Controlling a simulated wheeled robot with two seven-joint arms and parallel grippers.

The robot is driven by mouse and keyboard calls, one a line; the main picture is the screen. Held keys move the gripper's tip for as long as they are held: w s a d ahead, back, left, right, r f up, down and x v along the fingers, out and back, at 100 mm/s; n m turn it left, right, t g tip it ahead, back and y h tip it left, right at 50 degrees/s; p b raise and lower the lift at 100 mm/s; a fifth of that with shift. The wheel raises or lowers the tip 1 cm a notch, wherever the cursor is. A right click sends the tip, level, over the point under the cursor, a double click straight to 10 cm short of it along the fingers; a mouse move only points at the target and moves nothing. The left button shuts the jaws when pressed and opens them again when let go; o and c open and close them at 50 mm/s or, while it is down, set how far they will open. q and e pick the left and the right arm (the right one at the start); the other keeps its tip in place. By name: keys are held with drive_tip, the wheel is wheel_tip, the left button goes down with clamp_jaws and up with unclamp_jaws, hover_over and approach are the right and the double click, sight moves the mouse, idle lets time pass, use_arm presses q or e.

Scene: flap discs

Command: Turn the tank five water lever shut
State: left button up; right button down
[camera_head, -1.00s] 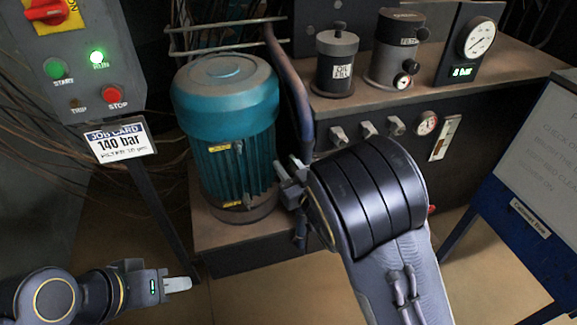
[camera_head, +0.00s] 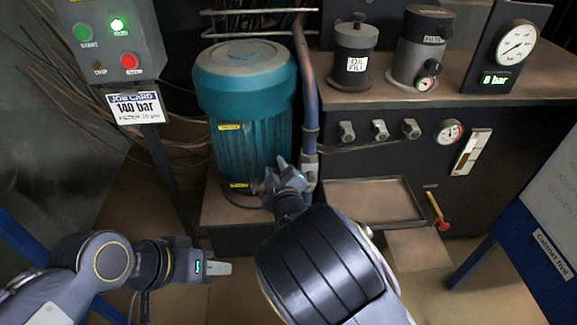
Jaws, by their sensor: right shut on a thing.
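A small lever with a yellow stem (camera_head: 435,204) and a red end (camera_head: 443,225) sits low on the front of the dark tank cabinet (camera_head: 380,165), above a floor plate. I cannot read a label on it. My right gripper (camera_head: 273,174) is well to its left, between the teal motor (camera_head: 245,110) and the vertical pipe (camera_head: 310,150). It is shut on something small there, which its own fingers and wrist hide. My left gripper (camera_head: 219,267) is at the lower left, pointing right in free space. Its fingers show edge-on, with nothing seen in them.
Several grey knobs (camera_head: 380,130), a round gauge (camera_head: 448,132) and a level glass (camera_head: 472,151) are on the cabinet front. A shallow tray (camera_head: 375,203) lies below. A control box (camera_head: 105,45) stands left. A blue-framed board (camera_head: 535,230) stands right.

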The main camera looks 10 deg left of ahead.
wheel_tip(320, 180, down, 7)
drive_tip(key=d+n+h+b, duration=0.1)
drive_tip(key=n+h+b, duration=0.1)
drive_tip(key=n, duration=0.6)
drive_tip(key=shift+w+d, duration=0.25)
drive_tip(key=shift+f, duration=0.1)
drive_tip(key=c, duration=1.4)
unclamp_jaws()
drive_tip(key=shift+o, duration=0.2)
